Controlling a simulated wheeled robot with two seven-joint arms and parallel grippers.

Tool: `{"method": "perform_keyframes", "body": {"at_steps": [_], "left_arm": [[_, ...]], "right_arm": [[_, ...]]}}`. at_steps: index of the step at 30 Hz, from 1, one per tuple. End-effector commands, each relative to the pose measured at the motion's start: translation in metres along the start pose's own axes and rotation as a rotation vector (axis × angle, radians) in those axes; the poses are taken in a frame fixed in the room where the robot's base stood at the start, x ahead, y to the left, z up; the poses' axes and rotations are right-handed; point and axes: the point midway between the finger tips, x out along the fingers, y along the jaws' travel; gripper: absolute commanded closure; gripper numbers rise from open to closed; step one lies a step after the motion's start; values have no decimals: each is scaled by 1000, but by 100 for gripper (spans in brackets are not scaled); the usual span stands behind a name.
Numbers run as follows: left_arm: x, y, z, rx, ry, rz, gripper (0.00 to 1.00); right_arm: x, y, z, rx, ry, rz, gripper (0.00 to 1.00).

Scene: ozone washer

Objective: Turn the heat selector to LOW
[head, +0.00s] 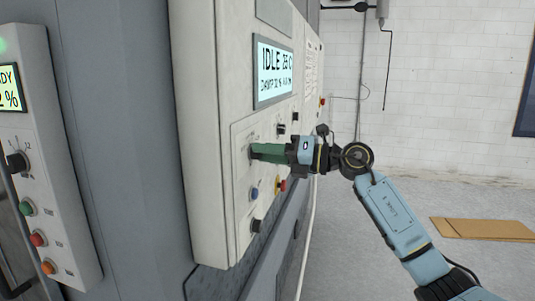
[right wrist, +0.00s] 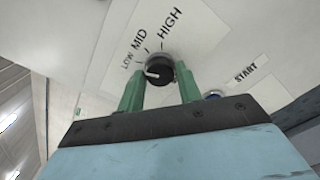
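The heat selector is a round black knob (right wrist: 159,70) on a white label plate marked LOW, MID and HIGH, in the right wrist view. Its white pointer line points left, roughly toward the LOW side. My right gripper (right wrist: 158,82) has its two green fingers on either side of the knob, with a small gap seeming to show around it. In the head view the right gripper (head: 254,151) reaches the panel from the right and its fingers hide the knob. My left gripper is in neither view.
The control panel (head: 215,120) carries a lit display (head: 273,72) reading IDLE above the gripper. A blue button (head: 254,194), a red-and-yellow button (head: 281,185) and a black knob (head: 256,225) sit below. Another panel (head: 70,170) stands at left. Brown cardboard (head: 485,229) lies on the floor at right.

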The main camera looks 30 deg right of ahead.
Motion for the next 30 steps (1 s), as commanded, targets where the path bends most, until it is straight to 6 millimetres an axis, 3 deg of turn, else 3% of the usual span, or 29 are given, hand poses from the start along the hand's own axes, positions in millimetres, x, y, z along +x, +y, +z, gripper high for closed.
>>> {"method": "perform_keyframes", "body": {"at_steps": [4, 14, 20, 30], "left_arm": [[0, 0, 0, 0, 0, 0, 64], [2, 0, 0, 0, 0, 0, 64], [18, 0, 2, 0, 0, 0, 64], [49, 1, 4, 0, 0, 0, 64]], "right_arm": [[0, 0, 0, 0, 0, 0, 48], [-4, -1, 0, -1, 0, -2, 48], [-35, -4, -3, -2, 0, -6, 48], [-108, -3, -3, -1, 1, -4, 48]]}}
